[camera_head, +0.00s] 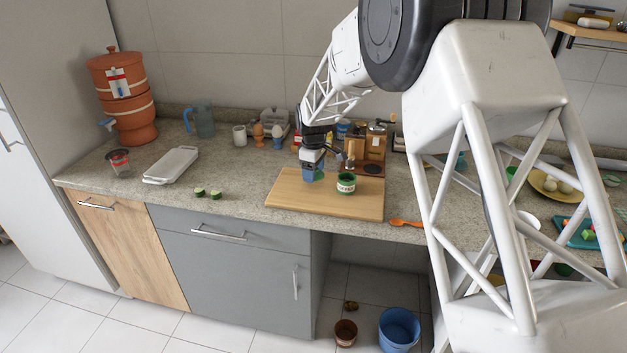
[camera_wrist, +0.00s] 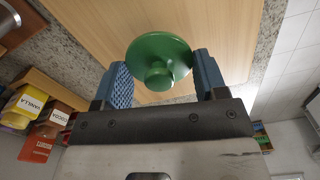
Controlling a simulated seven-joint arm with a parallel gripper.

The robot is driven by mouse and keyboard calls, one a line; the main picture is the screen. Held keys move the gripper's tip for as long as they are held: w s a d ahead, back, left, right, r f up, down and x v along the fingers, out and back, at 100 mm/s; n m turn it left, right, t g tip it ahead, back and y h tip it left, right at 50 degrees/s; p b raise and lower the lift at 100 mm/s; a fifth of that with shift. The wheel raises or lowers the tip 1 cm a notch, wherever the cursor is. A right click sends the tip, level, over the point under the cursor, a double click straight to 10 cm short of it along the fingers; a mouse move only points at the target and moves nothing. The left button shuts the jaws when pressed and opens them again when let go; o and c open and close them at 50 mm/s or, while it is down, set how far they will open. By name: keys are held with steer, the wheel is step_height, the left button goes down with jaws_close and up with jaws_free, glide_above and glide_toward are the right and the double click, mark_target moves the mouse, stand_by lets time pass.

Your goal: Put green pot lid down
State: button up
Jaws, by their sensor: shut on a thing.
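The green pot lid (camera_wrist: 158,52) is a round disc with a knob, held between the blue pads of my gripper (camera_wrist: 161,66) in the wrist view. In the head view my gripper (camera_head: 312,167) is over the wooden board (camera_head: 290,196), shut on the lid (camera_head: 314,177), which is partly hidden by the fingers. The lid is low over the board; I cannot tell whether it touches. A green pot with a pale label (camera_head: 346,184) stands upright on the board, just right of my gripper.
Behind the board stand a wooden grinder-like box (camera_head: 375,150) and small spice boxes (camera_wrist: 32,101). An orange spoon (camera_head: 405,223) lies right of the board. Cucumber pieces (camera_head: 215,194) and a white tray (camera_head: 171,165) lie to the left. The board's front left is clear.

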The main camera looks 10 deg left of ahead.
mark_target(314, 186)
steer(key=shift+f, duration=1.75)
steer(key=shift+f, duration=0.1)
steer(key=o, duration=0.9)
step_height(314, 186, up, 12)
steer(key=shift+r, duration=0.1)
